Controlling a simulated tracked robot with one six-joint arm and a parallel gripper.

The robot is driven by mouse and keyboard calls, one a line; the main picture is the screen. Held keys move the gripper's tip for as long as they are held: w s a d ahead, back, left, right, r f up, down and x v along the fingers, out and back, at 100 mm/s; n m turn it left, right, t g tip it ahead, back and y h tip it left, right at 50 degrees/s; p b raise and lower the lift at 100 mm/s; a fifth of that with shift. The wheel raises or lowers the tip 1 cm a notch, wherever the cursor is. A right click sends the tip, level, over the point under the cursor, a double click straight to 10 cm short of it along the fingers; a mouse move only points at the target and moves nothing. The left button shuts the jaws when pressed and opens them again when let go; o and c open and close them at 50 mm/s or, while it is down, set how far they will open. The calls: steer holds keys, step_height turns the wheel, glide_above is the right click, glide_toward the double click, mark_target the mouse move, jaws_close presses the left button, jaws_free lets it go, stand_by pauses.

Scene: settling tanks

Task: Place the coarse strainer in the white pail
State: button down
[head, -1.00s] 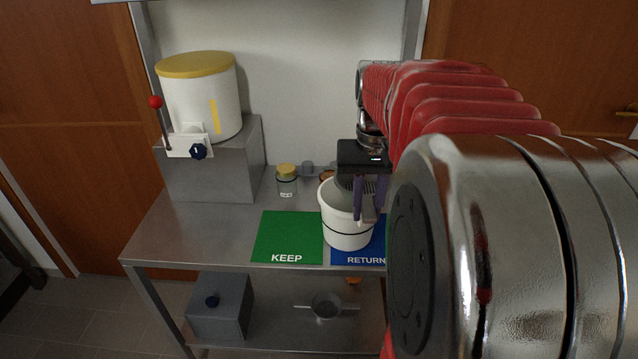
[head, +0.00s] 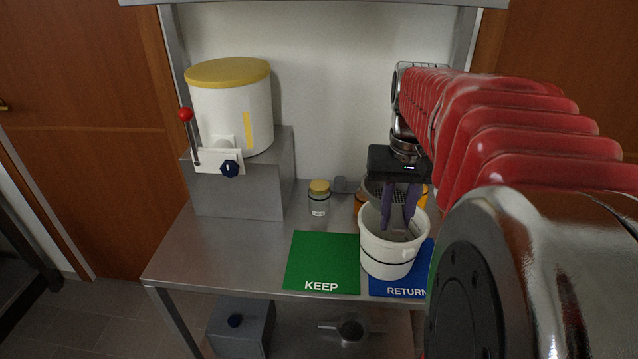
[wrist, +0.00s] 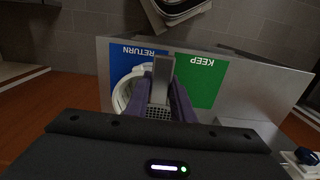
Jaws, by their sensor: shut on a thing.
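My gripper (head: 398,212) points down over the white pail (head: 388,257), its purple fingers shut on the coarse strainer (head: 375,190). The strainer's dark mesh shows behind the fingers at the pail's back rim. Its grey handle slants down toward the front between the fingers. In the wrist view the handle (wrist: 162,72) and a patch of mesh lie between the fingers, with the pail's rim (wrist: 124,91) around and left of them. The pail stands upright on the blue RETURN mat (head: 400,286). I cannot tell how deep the strainer is or whether it touches the pail.
The green KEEP mat (head: 322,264) is bare. A yellow-lidded jar (head: 318,199) stands behind it. A white tank (head: 232,112) with a red-knobbed lever sits on a metal block at left. Orange items stand partly hidden behind the pail. A grey box (head: 243,326) and round metal vessel (head: 350,328) are below.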

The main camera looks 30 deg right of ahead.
step_height(320, 180, down, 6)
steer(key=shift+r, duration=0.1)
stand_by(0.4)
steer(key=shift+a+f, duration=0.1)
steer(key=shift+f, duration=1.9)
steer(key=c, duration=1.7)
jaws_free()
steer(key=shift+c, duration=0.2)
steer(key=shift+o, duration=1)
steer(key=shift+r, duration=0.15)
step_height(320, 180, up, 12)
steer(key=shift+f, duration=0.1)
